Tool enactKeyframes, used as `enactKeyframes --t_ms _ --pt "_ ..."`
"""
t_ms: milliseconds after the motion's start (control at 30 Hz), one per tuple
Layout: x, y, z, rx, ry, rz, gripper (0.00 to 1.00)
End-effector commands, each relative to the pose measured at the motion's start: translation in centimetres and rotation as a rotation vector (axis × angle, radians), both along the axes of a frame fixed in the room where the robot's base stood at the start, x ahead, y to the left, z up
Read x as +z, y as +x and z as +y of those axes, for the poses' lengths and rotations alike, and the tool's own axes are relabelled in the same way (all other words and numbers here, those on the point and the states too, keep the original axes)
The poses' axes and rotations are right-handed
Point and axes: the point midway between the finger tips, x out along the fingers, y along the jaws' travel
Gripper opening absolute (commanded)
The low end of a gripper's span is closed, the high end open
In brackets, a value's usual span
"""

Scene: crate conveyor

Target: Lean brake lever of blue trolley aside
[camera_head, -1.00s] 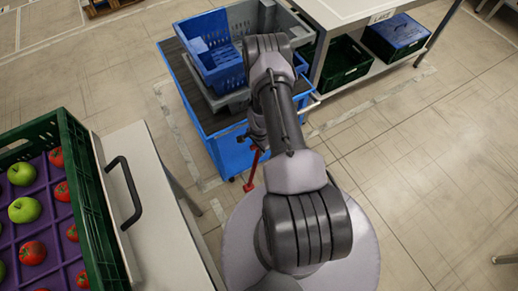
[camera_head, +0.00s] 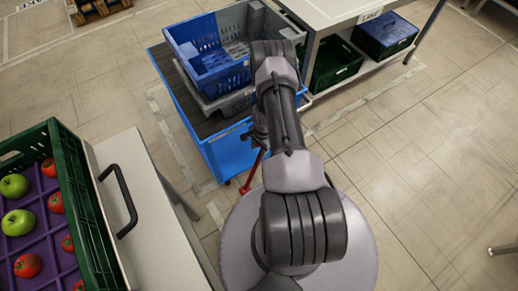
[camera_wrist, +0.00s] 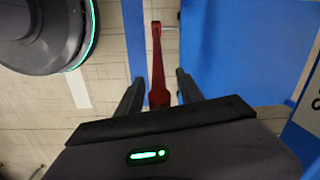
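The blue trolley (camera_head: 232,153) stands ahead of my base, with stacked crates on top. Its red brake lever (camera_head: 254,172) slants down at the trolley's near side, partly hidden by my arm. In the wrist view the lever (camera_wrist: 157,60) shows as a long red bar, its wider end towards my gripper. My gripper (camera_wrist: 158,88) is open, with one finger on each side of the lever's near end and a visible gap on both sides. In the head view my arm mostly hides the gripper.
A blue crate (camera_head: 204,70) and grey crates (camera_head: 222,104) sit on the trolley. A table (camera_head: 140,172) with a black handle and a green crate (camera_head: 72,175) of fruit is at left. A shelf table (camera_head: 335,14) stands behind right. The floor at right is clear.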

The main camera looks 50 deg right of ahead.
Motion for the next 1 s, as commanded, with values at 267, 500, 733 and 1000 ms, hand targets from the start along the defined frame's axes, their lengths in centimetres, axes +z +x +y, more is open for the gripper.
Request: enactKeyframes --t_ms 267,500,733,1000 --pt "2.6 0.0 -0.2 -0.001 -0.001 -0.001 0.44" --pt "9.2 -0.4 -0.6 0.0 -0.001 -0.001 0.44" --pt "15.2 -0.7 -1.1 0.0 -0.002 -0.002 0.44" --pt "17.4 -0.9 -1.2 0.0 0.0 0.0 0.44"
